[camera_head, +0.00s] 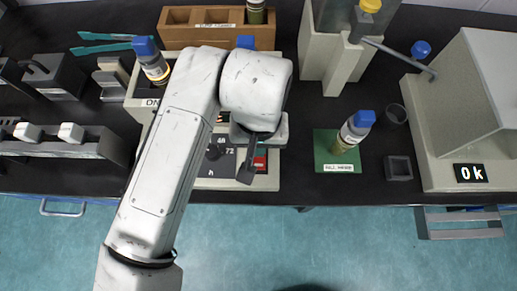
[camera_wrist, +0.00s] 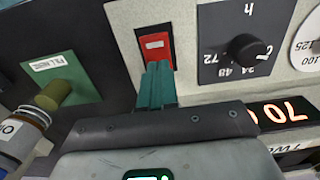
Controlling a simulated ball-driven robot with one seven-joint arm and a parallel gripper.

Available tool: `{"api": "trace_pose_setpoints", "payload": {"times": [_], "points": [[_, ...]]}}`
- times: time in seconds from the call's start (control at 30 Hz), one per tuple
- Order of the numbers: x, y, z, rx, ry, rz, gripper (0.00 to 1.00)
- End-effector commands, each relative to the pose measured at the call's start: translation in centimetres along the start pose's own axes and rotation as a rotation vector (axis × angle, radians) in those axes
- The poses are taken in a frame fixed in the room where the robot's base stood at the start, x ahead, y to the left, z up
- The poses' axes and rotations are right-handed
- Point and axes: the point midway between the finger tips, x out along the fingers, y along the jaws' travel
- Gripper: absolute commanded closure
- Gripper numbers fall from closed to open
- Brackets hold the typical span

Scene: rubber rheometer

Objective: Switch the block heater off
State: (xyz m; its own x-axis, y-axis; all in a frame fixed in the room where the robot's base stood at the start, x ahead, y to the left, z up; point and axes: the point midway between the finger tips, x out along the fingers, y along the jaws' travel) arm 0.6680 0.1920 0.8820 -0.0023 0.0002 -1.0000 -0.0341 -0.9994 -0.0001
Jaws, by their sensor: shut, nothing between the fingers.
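The block heater (camera_head: 268,184) is a cream box at the front edge of the bench, mostly behind my arm in the head view. Its front panel (camera_wrist: 207,84) fills the upper right of the wrist view. A red rocker switch (camera_wrist: 155,45) in a dark frame sits on it and also shows in the head view (camera_head: 261,162). My gripper (camera_wrist: 158,70) is shut and empty, its teal fingertips overlapping the lower end of the switch. I cannot tell whether they touch it. A red display (camera_wrist: 286,112) reads 70, so the heater looks powered.
A black timer knob (camera_wrist: 247,50) with hour marks is right of the switch in the wrist view. A green mat (camera_head: 325,160) with a blue-capped bottle (camera_head: 352,132) stands to the right. A wooden rack (camera_head: 213,30) is behind. Dark bench lies between heater and mat.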

Motion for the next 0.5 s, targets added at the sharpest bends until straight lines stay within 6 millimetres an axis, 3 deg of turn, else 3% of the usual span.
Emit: {"api": "trace_pose_setpoints", "payload": {"times": [0.5], "points": [[-4.2, 0.0, 0.0, 0.000, 0.002, 0.001, 1.00]]}}
